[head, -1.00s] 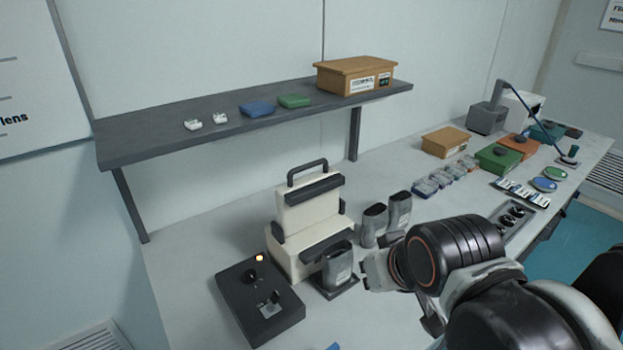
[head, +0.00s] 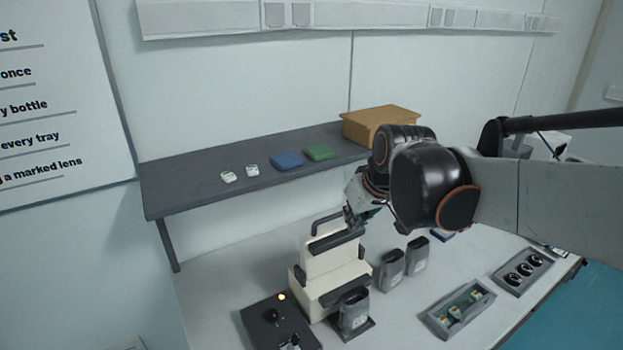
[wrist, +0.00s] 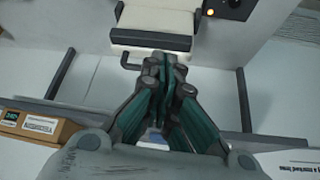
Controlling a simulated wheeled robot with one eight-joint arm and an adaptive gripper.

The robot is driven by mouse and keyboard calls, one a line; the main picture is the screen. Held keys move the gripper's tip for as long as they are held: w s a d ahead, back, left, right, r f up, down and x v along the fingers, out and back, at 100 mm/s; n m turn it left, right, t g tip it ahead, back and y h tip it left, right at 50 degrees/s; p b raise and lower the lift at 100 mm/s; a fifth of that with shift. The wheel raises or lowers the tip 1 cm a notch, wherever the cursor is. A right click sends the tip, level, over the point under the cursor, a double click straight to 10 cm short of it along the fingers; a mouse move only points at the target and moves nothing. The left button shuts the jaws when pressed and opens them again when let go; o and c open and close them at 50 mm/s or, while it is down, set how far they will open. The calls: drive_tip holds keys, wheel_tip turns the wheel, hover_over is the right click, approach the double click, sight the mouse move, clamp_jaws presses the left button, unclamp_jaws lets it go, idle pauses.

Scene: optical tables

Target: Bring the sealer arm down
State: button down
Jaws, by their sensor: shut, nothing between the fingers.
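The heat sealer is a cream machine whose sealer arm (head: 322,262) stands raised, with a dark bar across it and a dark hoop handle (head: 316,228) at its top. The cream base (head: 312,306) with its dark strip is below. My gripper (head: 353,217) is at the right end of the handle, fingers together and empty. In the wrist view my gripper (wrist: 165,65) hides part of the handle (wrist: 126,62); the sealer arm (wrist: 155,20) is just beyond. I cannot tell whether the fingers touch the handle.
A black control box (head: 272,322) with a lit orange lamp is left of the sealer. A grey pouch (head: 354,312) stands in a holder in front; two more (head: 392,268) stand to the right. A dark shelf (head: 215,196) with a cardboard box (head: 378,122) runs behind.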

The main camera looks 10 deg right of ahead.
drive_tip(key=w+a+r+n+p, duration=0.2)
drive_tip(key=w+p, duration=0.6)
drive_tip(key=w, duration=0.7)
drive_tip(key=shift+w+g+y, duration=0.3)
drive_tip(key=shift+g+y, duration=0.1)
drive_tip(key=shift+a+f, duration=0.1)
drive_tip(key=shift+f, duration=0.05)
wheel_tip(320, 180, down, 9)
drive_tip(key=shift+w+f, duration=0.15)
drive_tip(key=shift+w, duration=0.2)
drive_tip(key=shift+s, duration=0.15)
